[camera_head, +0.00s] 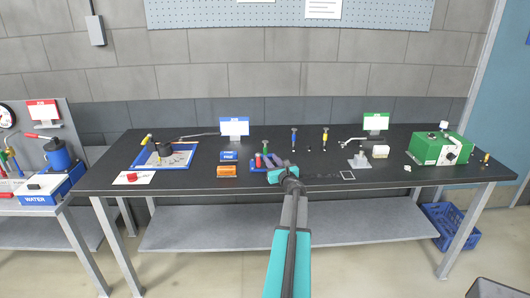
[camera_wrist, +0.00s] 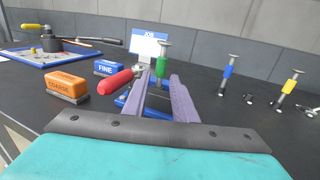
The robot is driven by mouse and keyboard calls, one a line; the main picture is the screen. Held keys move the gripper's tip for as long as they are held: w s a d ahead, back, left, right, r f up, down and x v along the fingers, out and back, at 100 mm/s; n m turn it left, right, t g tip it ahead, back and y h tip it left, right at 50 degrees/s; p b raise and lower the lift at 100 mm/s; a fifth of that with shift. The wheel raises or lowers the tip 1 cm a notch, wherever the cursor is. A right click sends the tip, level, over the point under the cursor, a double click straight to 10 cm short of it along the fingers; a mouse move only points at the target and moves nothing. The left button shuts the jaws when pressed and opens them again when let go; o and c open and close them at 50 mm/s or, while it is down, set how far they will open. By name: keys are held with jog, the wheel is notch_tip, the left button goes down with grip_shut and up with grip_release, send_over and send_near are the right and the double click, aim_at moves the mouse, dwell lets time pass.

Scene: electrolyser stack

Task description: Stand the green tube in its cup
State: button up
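The green tube (camera_wrist: 162,66) is upright, with a green band and pale metal ends, in or just behind the blue holder (camera_wrist: 128,103). It also shows in the head view (camera_head: 265,149). My gripper (camera_wrist: 161,76) is open, its two purple fingers apart. In the wrist view the tube appears between the fingertips; I cannot tell whether it is between them or beyond. In the head view my gripper (camera_head: 281,164) is just right of the tube. A blue tube (camera_head: 294,138) and a yellow tube (camera_head: 325,138) stand further right. I cannot make out the green tube's cup for certain.
A red-handled tool (camera_wrist: 118,81) lies close left of my fingers. An orange block (camera_wrist: 67,85) and a blue block (camera_wrist: 108,69) are further left. Small dark pieces (camera_wrist: 248,100) lie to the right. A grey fixture (camera_head: 359,161) and green machine (camera_head: 438,149) stand right.

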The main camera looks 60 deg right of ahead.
aim_at(266, 152)
jog(key=shift+w+d, duration=0.15)
jog(key=shift+w, duration=0.05)
jog(key=shift+w+d, duration=0.1)
jog(key=shift+p+x, duration=1.2)
jog(key=shift+x, duration=0.3)
jog(key=shift+p+x, duration=0.35)
jog(key=shift+x, duration=0.65)
jog(key=shift+d, duration=0.1)
grip_shut()
